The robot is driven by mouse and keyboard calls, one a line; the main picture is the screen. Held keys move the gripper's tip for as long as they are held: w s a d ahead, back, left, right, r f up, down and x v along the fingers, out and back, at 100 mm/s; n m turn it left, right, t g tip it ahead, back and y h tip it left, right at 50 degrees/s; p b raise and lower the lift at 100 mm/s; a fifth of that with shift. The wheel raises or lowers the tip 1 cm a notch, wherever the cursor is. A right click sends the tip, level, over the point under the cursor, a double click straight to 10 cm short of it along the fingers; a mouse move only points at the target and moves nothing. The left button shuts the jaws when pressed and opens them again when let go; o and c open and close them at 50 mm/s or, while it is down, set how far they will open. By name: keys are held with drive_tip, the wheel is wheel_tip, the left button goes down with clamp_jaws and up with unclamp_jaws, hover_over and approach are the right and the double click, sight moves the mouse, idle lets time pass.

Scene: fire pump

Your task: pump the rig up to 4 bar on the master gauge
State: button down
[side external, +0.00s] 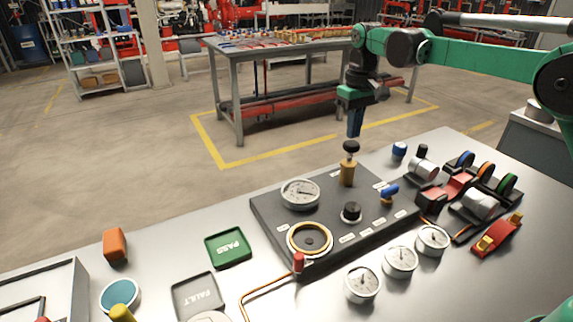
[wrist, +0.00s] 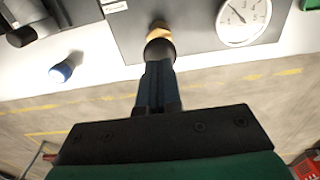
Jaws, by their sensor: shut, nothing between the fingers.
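My gripper (side external: 354,135) is shut and empty, pointing down right above the black knob (side external: 350,147) of the brass hand pump (side external: 347,173). I cannot tell whether the fingertips touch the knob. In the wrist view the closed fingers (wrist: 157,80) overlap the near side of the knob (wrist: 160,50), and brass shows beyond it. The large dial gauge (side external: 300,193), likely the master, lies on the dark rig panel (side external: 270,221) left of the pump. It also shows in the wrist view (wrist: 243,20); its reading is too small to tell.
The panel also carries a blue-handled valve (side external: 389,194), a black dial knob (side external: 351,212) and a brass ring port (side external: 310,240). Several small gauges (side external: 400,261) lie in front. A green PASS tray (side external: 229,247) and grey FAULT tray (side external: 198,296) sit left. Fittings crowd the right.

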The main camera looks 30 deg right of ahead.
sight(352, 143)
drive_tip(key=shift+f, duration=0.1)
drive_tip(key=shift+f, duration=1.65)
drive_tip(key=shift+r, duration=1.75)
drive_tip(key=shift+f, duration=0.1)
drive_tip(key=shift+f, duration=1.65)
drive_tip(key=shift+r, duration=1.75)
